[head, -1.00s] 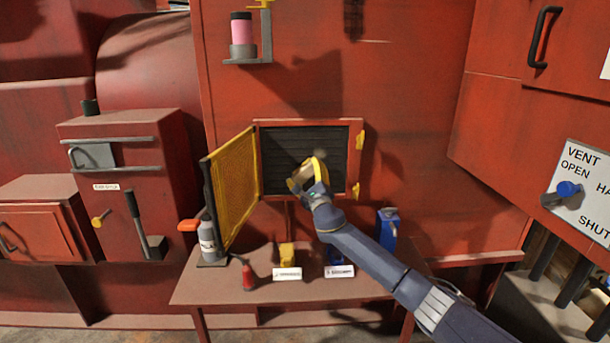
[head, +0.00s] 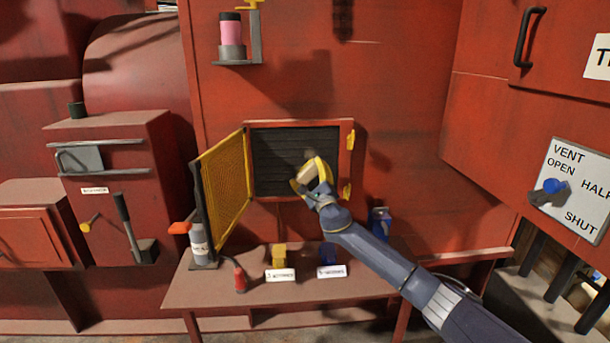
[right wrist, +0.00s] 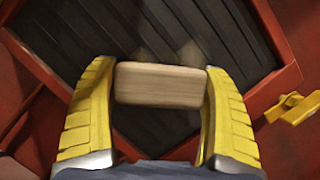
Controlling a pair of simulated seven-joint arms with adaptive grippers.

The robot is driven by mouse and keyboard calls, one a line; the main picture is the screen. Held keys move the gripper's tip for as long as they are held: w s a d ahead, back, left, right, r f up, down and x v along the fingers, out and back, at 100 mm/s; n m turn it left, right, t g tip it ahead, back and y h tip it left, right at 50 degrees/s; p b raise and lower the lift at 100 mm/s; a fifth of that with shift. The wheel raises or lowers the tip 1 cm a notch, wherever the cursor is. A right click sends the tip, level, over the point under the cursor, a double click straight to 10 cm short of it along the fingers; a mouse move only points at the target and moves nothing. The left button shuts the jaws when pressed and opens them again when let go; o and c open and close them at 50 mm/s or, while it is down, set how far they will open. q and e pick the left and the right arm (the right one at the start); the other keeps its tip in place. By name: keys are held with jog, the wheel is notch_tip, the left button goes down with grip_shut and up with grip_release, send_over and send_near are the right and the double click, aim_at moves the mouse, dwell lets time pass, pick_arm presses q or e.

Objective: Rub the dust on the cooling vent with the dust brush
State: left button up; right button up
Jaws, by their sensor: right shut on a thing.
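The cooling vent (head: 275,165) is a dark slatted opening in a red frame; it also fills much of the right wrist view (right wrist: 85,35). My right gripper (head: 312,174) is in front of the vent's lower right part. In the right wrist view, its yellow fingers (right wrist: 160,86) are shut on the pale wooden block of the dust brush (right wrist: 160,85). The bristles are hidden behind the block, so contact with the slats cannot be told. A faint pale dust patch (right wrist: 187,52) shows on the slats just beyond the brush. My left gripper is not in view.
A yellow mesh door (head: 222,185) stands open at the vent's left. Yellow latches (head: 349,190) are on its right frame. The bench (head: 210,290) below holds a grey bottle (head: 199,242), a red object (head: 240,279), labelled yellow and blue items, and a blue container (head: 379,222).

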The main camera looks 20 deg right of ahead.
jog(key=shift+s+d, duration=0.25)
jog(key=shift+d, duration=0.65)
jog(key=shift+s+d, duration=0.2)
jog(key=shift+d, duration=0.65)
jog(key=shift+r, duration=0.85)
jog(key=shift+w+a, duration=0.4)
jog(key=shift+a, duration=0.8)
jog(key=shift+w+a, duration=0.35)
jog(key=shift+a, duration=0.9)
jog(key=shift+w+a, duration=0.4)
jog(key=shift+a, duration=0.8)
jog(key=shift+w+r, duration=0.1)
jog(key=shift+r, duration=0.85)
jog(key=shift+s+d+f, duration=0.1)
jog(key=shift+s+d, duration=0.35)
jog(key=shift+d, duration=0.75)
jog(key=shift+s+d, duration=0.4)
jog(key=shift+d, duration=0.85)
jog(key=shift+s+d+f, duration=0.1)
jog(key=shift+s+d, duration=0.35)
jog(key=shift+d, duration=0.75)
jog(key=shift+w+r, duration=0.1)
jog(key=shift+r, duration=0.85)
jog(key=shift+w+a, duration=0.35)
jog(key=shift+a, duration=0.9)
jog(key=shift+w+a, duration=0.4)
jog(key=shift+a, duration=0.8)
jog(key=shift+w+a, duration=0.35)
jog(key=shift+a, duration=0.9)
